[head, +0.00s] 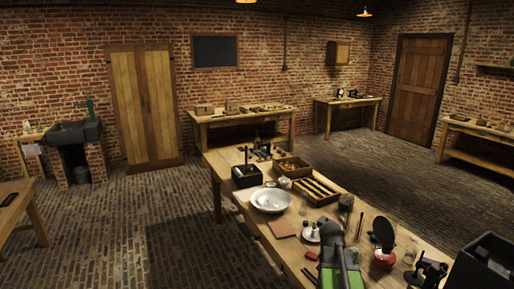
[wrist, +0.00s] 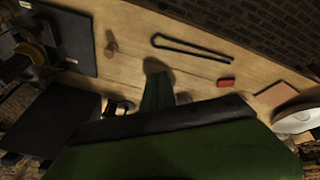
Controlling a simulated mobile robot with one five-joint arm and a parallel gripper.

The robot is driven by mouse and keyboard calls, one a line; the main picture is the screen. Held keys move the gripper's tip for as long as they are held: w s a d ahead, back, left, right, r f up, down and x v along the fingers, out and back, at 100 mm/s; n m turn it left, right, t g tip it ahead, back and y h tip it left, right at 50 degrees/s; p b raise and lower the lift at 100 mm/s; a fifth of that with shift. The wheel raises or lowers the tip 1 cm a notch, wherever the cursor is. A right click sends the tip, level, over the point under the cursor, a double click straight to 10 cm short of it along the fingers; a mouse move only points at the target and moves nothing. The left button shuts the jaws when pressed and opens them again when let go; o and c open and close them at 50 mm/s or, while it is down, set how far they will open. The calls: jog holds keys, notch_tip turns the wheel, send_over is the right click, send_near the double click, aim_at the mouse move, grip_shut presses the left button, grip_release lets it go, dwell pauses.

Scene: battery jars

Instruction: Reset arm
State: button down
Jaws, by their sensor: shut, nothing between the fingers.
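My arm with my gripper (head: 331,236) rises at the bottom of the head view, over the near part of the long wooden workbench (head: 262,222). The gripper is shut and empty. Its fingertips are hard to make out there. In the wrist view, a broad dark green and black part of mine fills the bottom, above the bench top (wrist: 130,45). A narrow dark green shape (wrist: 157,92) stands out beyond it; I cannot tell what it is.
The bench holds a white basin (head: 271,201), a divided wooden tray (head: 317,190), a red-based vessel (head: 383,260) close right of my arm, and a black box (head: 488,262). A small red block (wrist: 226,82) lies on the bench. The brick floor left of the bench is clear.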

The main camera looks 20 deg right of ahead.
jog(key=w+a+f+n+y+b, duration=0.1)
jog(key=w+a+n, duration=0.1)
jog(key=a, duration=0.6)
jog(key=w+a+f+n, duration=0.1)
jog(key=w+a, duration=0.2)
jog(key=a, duration=0.5)
jog(key=s+a+f+n+y, duration=0.1)
jog(key=s+a+n, duration=0.1)
jog(key=a, duration=0.7)
jog(key=s+a+n+g+y, duration=0.1)
jog(key=s+a+n+y, duration=0.1)
jog(key=a+n, duration=0.3)
jog(key=shift+s+a+f+b, duration=0.4)
jog(key=shift+s+a, duration=0.25)
jog(key=shift+a, duration=1.6)
